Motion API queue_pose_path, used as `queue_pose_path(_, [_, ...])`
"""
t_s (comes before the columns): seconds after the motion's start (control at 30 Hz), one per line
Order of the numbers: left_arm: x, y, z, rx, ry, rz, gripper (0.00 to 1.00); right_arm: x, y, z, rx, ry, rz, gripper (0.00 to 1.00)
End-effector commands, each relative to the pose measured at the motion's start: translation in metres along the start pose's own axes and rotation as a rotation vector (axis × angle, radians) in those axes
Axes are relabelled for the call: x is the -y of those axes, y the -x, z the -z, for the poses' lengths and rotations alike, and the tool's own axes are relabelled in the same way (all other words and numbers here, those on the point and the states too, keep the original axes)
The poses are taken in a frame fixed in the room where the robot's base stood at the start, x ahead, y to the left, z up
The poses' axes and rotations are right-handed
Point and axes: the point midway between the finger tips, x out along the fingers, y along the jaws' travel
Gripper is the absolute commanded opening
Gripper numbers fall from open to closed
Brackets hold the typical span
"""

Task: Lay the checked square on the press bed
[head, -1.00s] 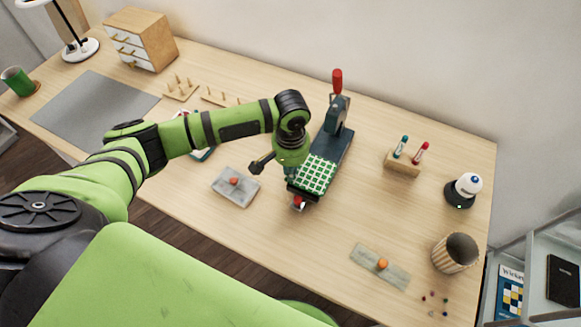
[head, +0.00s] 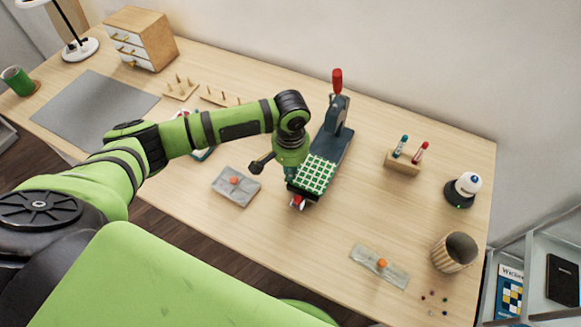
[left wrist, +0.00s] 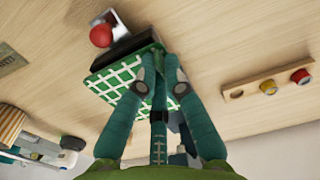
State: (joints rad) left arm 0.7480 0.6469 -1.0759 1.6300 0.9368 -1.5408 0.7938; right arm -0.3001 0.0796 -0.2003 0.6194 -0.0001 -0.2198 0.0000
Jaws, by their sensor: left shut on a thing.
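The checked square (head: 317,174), green with white lines, lies over the front part of the dark press bed (head: 336,149). The press has an upright post and a red-handled lever (head: 337,83) at its rear. My left gripper (head: 291,174) is at the square's left edge, partly hidden by its own wrist. In the left wrist view my fingers (left wrist: 160,66) are closed on the edge of the checked square (left wrist: 122,78), with the dark bed edge (left wrist: 132,41) showing beside it. I cannot tell whether the square is fully flat on the bed. My right gripper is out of view.
A wooden pen block (head: 402,164) and a ribbed cup (head: 455,252) stand right. The table between press and cup is mostly clear.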

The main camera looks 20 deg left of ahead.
Motion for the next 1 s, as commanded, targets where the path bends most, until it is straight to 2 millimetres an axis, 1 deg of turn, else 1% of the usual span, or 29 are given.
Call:
queue_pose_path(0.33, [0.0002,-0.0018,0.0003,-0.001,0.0,0.0,0.0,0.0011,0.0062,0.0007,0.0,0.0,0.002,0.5])
queue_pose_path(1.0, [0.0,-0.0032,0.0,0.0,0.0,0.0,0.0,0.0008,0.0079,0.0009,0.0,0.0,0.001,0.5])
